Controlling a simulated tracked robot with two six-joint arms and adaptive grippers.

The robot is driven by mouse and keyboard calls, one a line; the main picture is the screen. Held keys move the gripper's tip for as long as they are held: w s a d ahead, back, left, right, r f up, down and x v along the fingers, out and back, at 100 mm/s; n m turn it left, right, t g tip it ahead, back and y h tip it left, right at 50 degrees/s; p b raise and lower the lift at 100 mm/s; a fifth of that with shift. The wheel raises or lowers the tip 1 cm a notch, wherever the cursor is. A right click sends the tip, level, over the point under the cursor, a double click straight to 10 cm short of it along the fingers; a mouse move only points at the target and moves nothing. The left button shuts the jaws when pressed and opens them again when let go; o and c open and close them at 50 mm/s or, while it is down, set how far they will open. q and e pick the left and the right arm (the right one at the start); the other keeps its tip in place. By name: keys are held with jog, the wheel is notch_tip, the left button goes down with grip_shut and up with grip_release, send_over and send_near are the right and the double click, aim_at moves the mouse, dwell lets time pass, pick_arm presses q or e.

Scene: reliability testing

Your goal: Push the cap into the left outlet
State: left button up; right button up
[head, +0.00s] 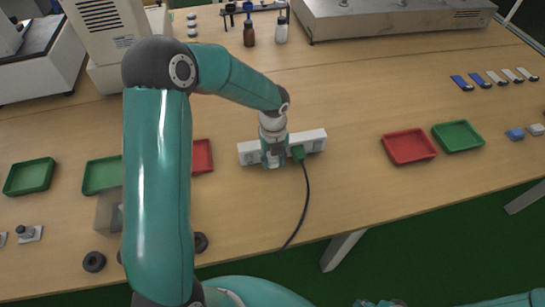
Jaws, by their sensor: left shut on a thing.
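A white outlet strip (313,141) lies slightly slanted on the wooden table, near the middle of the view. A green plug (298,152) sits in its right part, and a black cord runs from it to the table's front edge. My left gripper (273,161) points down over the left-middle part of the strip, just left of the plug. It is shut on the cap, which the fingers hide; I cannot tell whether the cap touches the outlet. The left outlet is partly hidden by the gripper. My right gripper does not show; only parts of my right arm reach the bottom edge.
A red tray (409,161) and a green tray (458,149) lie to the right. More trays, including a green one (30,189), lie to the left. A dark ring (94,262) is near the front edge. A metal box (400,29) stands at the back.

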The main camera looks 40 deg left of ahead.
pick_arm(q)
jog(key=shift+w+a, duration=0.25)
jog(key=shift+a, duration=0.05)
dwell(0.5)
jog(key=o, duration=0.9)
